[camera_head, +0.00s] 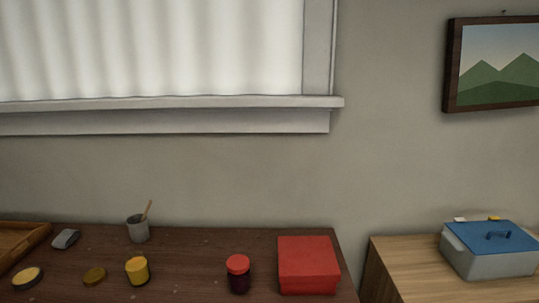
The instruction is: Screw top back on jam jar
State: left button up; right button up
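A small dark purple-red jar with a red top (238,275) stands upright on the dark wooden table (190,268), left of a red box. A short yellow jar (137,271) with a dark lower edge stands further left. A flat round gold-brown disc (95,276), which looks like a loose lid, lies just left of the yellow jar. I cannot tell for certain which jar is the jam jar. Neither of my grippers shows in the head view.
Red box (308,265) at the table's right end. A gap separates a lighter table with a blue-lidded container (490,262).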

aim_at(240, 285)
jog(key=z, duration=1.2)
jog(key=k+j, duration=0.15)
jog(key=j, duration=0.2)
jog(key=k+j, duration=0.15)
jog(key=j, duration=0.15)
jog(key=k+j, duration=0.2)
jog(key=j, duration=0.15)
jog(key=k+j, duration=0.15)
jog(key=j, duration=0.2)
